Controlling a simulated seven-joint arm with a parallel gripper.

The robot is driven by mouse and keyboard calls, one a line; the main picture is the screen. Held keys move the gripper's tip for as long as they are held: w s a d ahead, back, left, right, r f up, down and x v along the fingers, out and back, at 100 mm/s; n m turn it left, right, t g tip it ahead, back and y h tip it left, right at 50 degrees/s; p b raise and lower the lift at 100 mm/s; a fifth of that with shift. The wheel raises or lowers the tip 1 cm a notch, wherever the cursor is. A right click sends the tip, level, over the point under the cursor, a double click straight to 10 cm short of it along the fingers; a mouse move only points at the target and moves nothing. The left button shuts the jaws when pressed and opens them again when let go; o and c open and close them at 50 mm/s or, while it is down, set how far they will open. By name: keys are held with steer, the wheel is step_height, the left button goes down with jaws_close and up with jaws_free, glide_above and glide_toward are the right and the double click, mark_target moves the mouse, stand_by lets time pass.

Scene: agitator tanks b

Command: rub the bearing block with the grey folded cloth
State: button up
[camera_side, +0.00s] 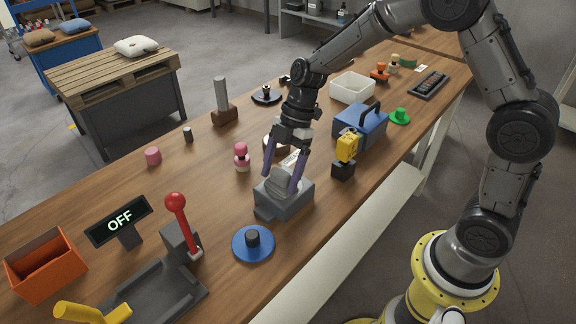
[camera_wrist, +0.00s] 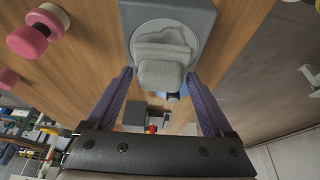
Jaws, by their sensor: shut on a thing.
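The bearing block (camera_side: 295,205) is a dark grey box on the wooden bench, near the middle of the side view. It also shows at the top of the wrist view (camera_wrist: 203,18), with a lighter round face. The grey folded cloth (camera_wrist: 162,70) is between my purple fingers and lies over that round face. In the side view the cloth (camera_side: 282,182) is partly hidden by the fingers. My gripper (camera_side: 282,180) points down at the block's top and is shut on the cloth. The exact contact between cloth and block is hard to tell.
A blue disc with a dark knob (camera_side: 253,243) stands in front of the block. A yellow-topped black item (camera_side: 346,150) and a blue toolbox (camera_side: 361,127) are to the right. A pink-and-white piece (camera_side: 241,157) is to the left. A red-knobbed lever (camera_side: 177,205) stands nearer left.

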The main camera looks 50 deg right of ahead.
steer(key=shift+a, duration=1.4)
steer(key=shift+s+d, duration=0.1)
steer(key=shift+d, duration=3.75)
steer(key=shift+s+a, duration=0.1)
steer(key=shift+a, duration=3.85)
steer(key=shift+d, duration=3.9)
step_height(320, 180, up, 8)
steer(key=shift+r, duration=0.15)
